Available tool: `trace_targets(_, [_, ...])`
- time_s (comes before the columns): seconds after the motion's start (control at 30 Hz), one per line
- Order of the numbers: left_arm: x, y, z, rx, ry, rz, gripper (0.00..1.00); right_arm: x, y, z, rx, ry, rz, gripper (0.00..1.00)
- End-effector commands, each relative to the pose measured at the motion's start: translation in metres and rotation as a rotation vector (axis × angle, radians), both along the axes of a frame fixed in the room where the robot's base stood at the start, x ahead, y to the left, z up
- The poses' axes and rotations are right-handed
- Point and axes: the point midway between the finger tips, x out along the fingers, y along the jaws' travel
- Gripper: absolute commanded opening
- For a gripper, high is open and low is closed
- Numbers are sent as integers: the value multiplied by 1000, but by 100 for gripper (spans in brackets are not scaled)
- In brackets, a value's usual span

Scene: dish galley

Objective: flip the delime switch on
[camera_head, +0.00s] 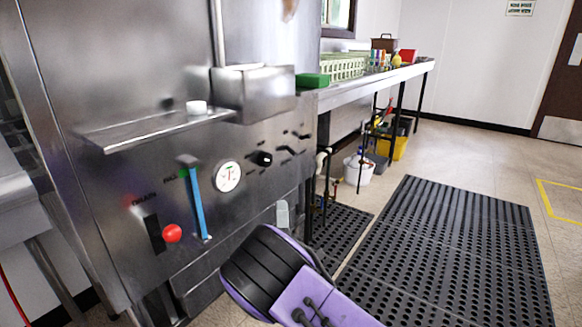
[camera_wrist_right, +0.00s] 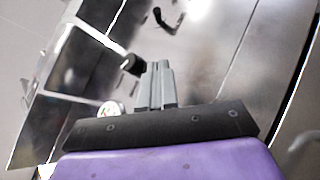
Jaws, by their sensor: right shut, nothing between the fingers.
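The steel machine's front panel (camera_head: 215,215) is at the left in the head view. Two small dark switch levers, an upper one (camera_head: 301,135) and a lower one (camera_head: 285,150), sit at its right side. Their labels are too small to read, so I cannot tell which is delime. A dark switch lever (camera_wrist_right: 160,18) also shows at the top of the wrist view. My right gripper (camera_head: 283,212) is below the switches in the head view, apart from them. Its grey fingers (camera_wrist_right: 155,85) are together and empty, pointing towards the panel. My left gripper is not in view.
Black mats (camera_head: 440,250) cover the floor at right.

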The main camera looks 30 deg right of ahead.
Motion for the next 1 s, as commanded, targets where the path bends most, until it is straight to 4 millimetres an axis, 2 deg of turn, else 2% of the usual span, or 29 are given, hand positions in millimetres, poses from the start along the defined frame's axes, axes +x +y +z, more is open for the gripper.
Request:
trace_targets(0.17, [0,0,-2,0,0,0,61,7,-4,6,1,-2,0,0])
trace_targets(0.6, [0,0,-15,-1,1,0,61,68,-38,65,5,-3,0,0])
trace_targets(0.8, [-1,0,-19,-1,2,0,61,71,-64,79,3,3,-2,0])
trace_targets(1.0, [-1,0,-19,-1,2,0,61,71,-71,84,3,3,0,0])
